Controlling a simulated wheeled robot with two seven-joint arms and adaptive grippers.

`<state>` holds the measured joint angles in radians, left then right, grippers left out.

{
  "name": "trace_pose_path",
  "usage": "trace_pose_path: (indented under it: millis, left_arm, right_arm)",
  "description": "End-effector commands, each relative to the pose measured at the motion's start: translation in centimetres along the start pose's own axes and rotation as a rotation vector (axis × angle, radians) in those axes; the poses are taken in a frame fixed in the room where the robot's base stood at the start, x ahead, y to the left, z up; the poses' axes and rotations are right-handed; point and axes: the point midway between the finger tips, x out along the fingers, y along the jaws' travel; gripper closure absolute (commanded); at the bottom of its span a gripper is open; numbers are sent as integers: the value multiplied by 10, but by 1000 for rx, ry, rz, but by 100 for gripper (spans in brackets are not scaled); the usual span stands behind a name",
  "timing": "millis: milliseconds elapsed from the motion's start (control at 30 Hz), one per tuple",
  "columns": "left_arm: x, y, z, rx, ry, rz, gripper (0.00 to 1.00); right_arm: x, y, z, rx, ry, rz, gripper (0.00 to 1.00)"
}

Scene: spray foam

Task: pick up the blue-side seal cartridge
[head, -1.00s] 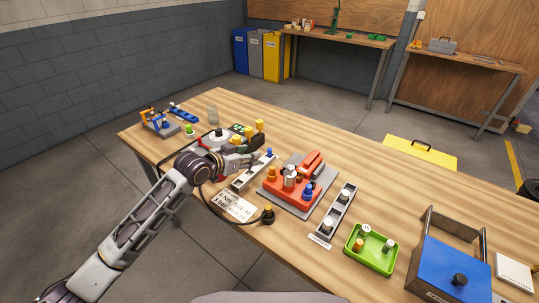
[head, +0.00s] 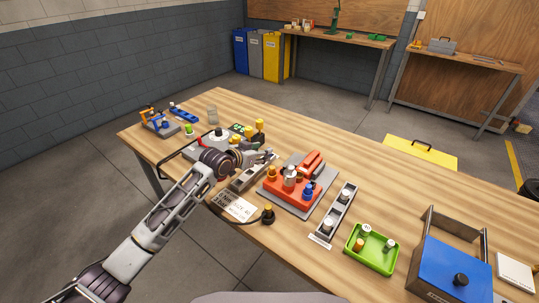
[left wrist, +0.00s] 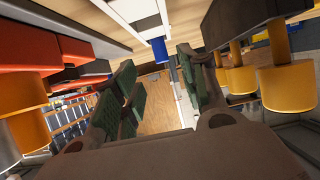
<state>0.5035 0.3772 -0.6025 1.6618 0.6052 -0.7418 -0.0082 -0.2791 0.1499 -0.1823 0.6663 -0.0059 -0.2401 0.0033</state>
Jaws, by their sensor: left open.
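A small blue-capped cylinder (left wrist: 159,50), apparently the blue-side seal cartridge, shows in the left wrist view beyond and between my open fingers. The pale slotted rack (left wrist: 135,12) shows just above it there. In the head view this rack (head: 243,184) lies left of the red machine, and my left gripper hides its far end, so the cartridge cannot be made out clearly. My left gripper (head: 268,158) hovers low at that end. In the left wrist view its green-padded fingers (left wrist: 163,90) are apart with nothing between the pads. My right gripper is not in view.
A red machine (head: 300,178) with orange and blue parts stands close right of my gripper. Yellow-topped posts (head: 259,127) stand behind it. A second rack (head: 335,215), a green tray (head: 384,262) and a blue box (head: 445,270) stand farther right. A cable runs near my wrist.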

Motion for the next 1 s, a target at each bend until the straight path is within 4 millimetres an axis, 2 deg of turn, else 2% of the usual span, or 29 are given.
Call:
trace_pose_path:
  millis: [567, 1000]
  left_arm:
    - [6, 0, 0, -1, 0, 1, 58]
    - [37, -3, -2, -2, 0, 1, 58]
  right_arm:
    - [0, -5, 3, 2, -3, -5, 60]
    - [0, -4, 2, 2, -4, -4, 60]
